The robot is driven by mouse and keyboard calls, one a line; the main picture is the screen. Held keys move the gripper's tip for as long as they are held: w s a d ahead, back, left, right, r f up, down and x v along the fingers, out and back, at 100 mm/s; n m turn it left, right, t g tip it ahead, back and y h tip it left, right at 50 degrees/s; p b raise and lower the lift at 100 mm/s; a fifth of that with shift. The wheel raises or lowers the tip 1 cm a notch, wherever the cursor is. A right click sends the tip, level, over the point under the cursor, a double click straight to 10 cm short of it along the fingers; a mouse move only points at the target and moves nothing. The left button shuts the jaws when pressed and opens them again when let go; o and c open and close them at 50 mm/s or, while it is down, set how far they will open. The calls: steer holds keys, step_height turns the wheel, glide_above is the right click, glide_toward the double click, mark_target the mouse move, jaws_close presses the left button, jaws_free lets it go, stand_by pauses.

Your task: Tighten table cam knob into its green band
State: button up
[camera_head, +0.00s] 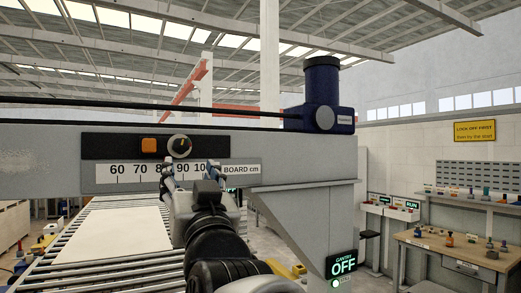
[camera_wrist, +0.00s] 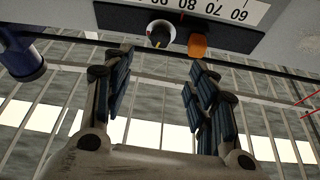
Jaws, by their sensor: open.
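A round knob (camera_head: 180,146) with a pale rim and a dark face with a small orange mark sits on a dark panel on the gantry beam; I cannot tell if it is the table cam knob. In the wrist view the knob (camera_wrist: 160,33) is upside down, just beyond the fingertips. My gripper (camera_head: 190,170) is in front of the beam, just below the knob. In the wrist view my gripper (camera_wrist: 160,68) is open, its blue-padded fingers apart with nothing between them. I make out no green band.
An orange square (camera_head: 148,145) is left of the knob, with a board scale (camera_head: 150,173) below. A green-lit GANTRY OFF sign (camera_head: 342,264) hangs at the right post. A pale board (camera_head: 112,233) lies on the rollers. A wooden bench (camera_head: 470,250) stands far right.

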mark_target(181, 146)
steer(key=p+x, duration=0.3)
steer(key=x, duration=1)
steer(key=shift+w, duration=0.15)
steer(key=shift+c, duration=0.3)
steer(key=c, duration=1)
steer(key=shift+m, duration=0.3)
steer(key=m+h, duration=0.1)
steer(key=m, duration=0.1)
steer(key=m+h+p, duration=0.1)
steer(key=shift+a+r+m+t, duration=0.15)
steer(key=shift+r+m+t, duration=0.05)
steer(key=shift+m+t, duration=0.2)
steer(key=shift+m+h+p, duration=0.9)
steer(key=shift+m+p, duration=0.05)
steer(key=shift+m, duration=0.55)
steer(key=shift+f, duration=0.1)
